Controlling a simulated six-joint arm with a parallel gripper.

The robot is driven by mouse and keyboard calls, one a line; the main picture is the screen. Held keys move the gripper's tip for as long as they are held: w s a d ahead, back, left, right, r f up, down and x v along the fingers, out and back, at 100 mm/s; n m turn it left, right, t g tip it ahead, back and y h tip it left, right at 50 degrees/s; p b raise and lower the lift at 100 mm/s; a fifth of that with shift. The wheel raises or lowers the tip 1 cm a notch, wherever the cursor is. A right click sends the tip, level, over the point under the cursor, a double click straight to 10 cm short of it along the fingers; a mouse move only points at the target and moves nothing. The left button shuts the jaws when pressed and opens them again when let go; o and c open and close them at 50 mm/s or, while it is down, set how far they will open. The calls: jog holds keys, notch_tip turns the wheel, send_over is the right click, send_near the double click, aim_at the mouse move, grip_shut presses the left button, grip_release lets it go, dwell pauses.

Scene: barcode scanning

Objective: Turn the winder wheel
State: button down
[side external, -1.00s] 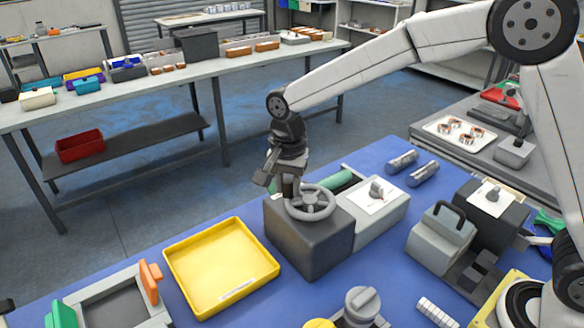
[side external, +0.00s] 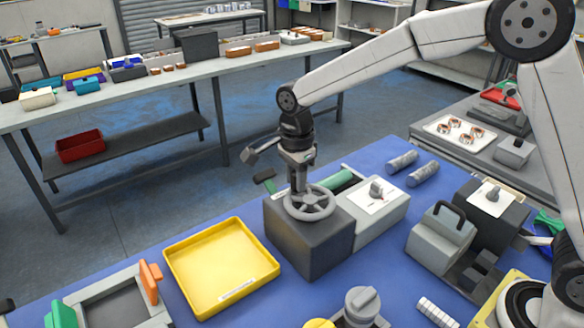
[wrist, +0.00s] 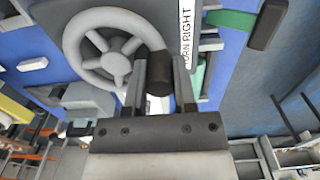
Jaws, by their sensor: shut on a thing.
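The grey spoked winder wheel (side external: 311,203) lies flat on top of a dark grey box (side external: 308,245) on the blue bench. It also shows in the wrist view (wrist: 116,64), at upper left. My gripper (side external: 297,188) points down at the far rim of the wheel. In the wrist view my gripper (wrist: 160,85) has its two fingers on either side of a dark cylindrical handle (wrist: 160,76) at the wheel's rim, and is shut on it. The fingers hide part of the handle and of the rim.
A light grey housing (side external: 383,212) with a small knob adjoins the box at right. A green roll (side external: 340,180) lies behind. A yellow tray (side external: 222,264) stands at left. A label reading "TURN RIGHT" (wrist: 186,35) shows beside the wheel in the wrist view.

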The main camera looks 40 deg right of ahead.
jog(key=shift+w+r, duration=0.1)
jog(key=c, duration=0.7)
grip_release()
jog(key=shift+r, duration=3.85)
jog(key=s+d+f+n+t, duration=0.1)
jog(key=s+d+f+n, duration=0.4)
jog(key=s+n, duration=0.4)
jog(key=s+d+f+n+t, duration=0.1)
jog(key=s+d+f+n, duration=0.5)
jog(key=s+n, duration=0.3)
jog(key=shift+s+d+f+t, duration=0.25)
jog(key=shift+s+f+t, duration=0.05)
jog(key=shift+f, duration=0.35)
